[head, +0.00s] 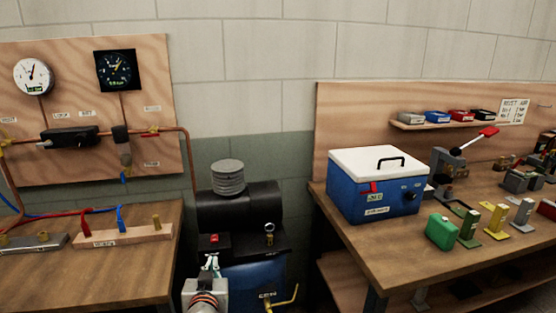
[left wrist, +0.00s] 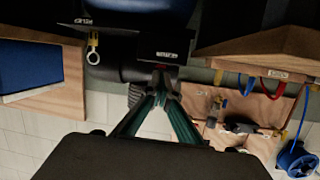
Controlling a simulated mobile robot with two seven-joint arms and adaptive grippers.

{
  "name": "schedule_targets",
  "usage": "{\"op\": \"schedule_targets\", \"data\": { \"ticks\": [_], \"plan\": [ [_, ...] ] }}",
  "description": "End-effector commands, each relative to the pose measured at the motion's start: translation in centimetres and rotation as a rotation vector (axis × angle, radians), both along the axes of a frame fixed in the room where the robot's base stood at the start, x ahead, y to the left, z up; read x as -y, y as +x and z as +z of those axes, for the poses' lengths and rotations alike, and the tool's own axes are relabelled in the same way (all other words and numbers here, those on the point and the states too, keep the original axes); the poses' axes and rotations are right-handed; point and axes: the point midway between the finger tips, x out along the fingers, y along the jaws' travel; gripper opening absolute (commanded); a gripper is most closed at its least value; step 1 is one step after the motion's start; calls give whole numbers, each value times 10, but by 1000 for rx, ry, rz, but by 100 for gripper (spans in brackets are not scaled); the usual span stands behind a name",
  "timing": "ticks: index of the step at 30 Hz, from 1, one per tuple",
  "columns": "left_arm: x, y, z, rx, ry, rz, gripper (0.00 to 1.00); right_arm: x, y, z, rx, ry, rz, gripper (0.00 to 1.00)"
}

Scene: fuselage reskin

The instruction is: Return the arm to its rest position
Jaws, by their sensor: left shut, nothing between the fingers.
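My left gripper (head: 210,263) shows at the bottom of the head view, pointing up in front of the black and blue compressor (head: 240,210). Its fingers are shut with nothing between them. In the left wrist view, which looks upside down, the fingers (left wrist: 160,72) meet at their tips in front of the compressor's dark body. Most of the left arm is out of the frame, below the head view. My right gripper is in neither view.
A left bench (head: 110,265) carries a wooden block with red and blue hoses, below a gauge panel (head: 80,90). A right bench (head: 400,255) holds a blue box with a white lid (head: 375,185), a green canister (head: 441,232) and small tools. The compressor fills the gap between the benches.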

Motion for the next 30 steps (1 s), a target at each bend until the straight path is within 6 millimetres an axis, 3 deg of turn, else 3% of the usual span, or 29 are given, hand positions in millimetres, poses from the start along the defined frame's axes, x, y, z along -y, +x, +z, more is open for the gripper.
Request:
{"op": "schedule_targets", "data": {
  "ticks": [1, 6, 9, 12, 15, 19, 23, 30],
  "plan": [
    [-1, -22, -35, -48, 17, -39, 0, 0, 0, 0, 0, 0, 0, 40],
    [4, -102, -123, -168, 56, -191, 0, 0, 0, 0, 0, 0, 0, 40],
    [7, -157, -164, -226, 68, -276, 0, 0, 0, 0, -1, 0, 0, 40],
    [9, -209, -194, -270, 73, -348, 0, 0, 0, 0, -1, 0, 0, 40],
    [10, -252, -211, -300, 75, -401, 0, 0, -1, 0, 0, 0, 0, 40],
    [11, -287, -222, -320, 74, -441, 0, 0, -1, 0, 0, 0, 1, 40],
    [11, -299, -225, -325, 73, -455, 0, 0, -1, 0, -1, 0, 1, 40],
    [11, -299, -225, -325, 74, -455, 0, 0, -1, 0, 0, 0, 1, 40]
  ]
}}
